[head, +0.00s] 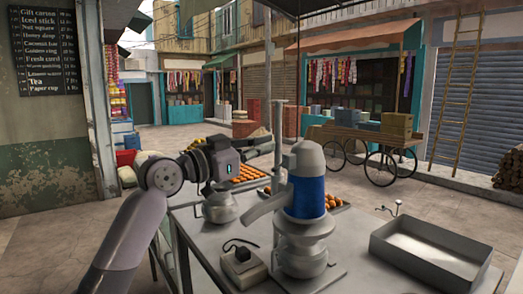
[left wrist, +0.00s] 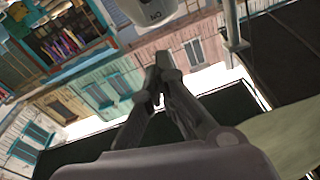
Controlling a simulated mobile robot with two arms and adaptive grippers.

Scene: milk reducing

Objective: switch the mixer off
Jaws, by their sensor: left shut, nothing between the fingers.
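The mixer (head: 305,190), with a blue band and grey top and base, stands upright on the metal table (head: 205,240). My left gripper (head: 266,146) is shut and empty, at about the height of the mixer's top and just to its left in the head view. I cannot tell whether it touches the mixer. In the left wrist view the closed fingertips (left wrist: 160,66) point up toward a pale rounded part with a small dark marking (left wrist: 153,15), likely the mixer's top, cut off by the frame edge. The right gripper is not in view.
A pale socket box (head: 242,268) with a black plug and cable sits left of the mixer's base. A metal pot (head: 220,208) and trays of orange balls (head: 245,174) stand behind. An empty metal tray (head: 378,243) stands to the right.

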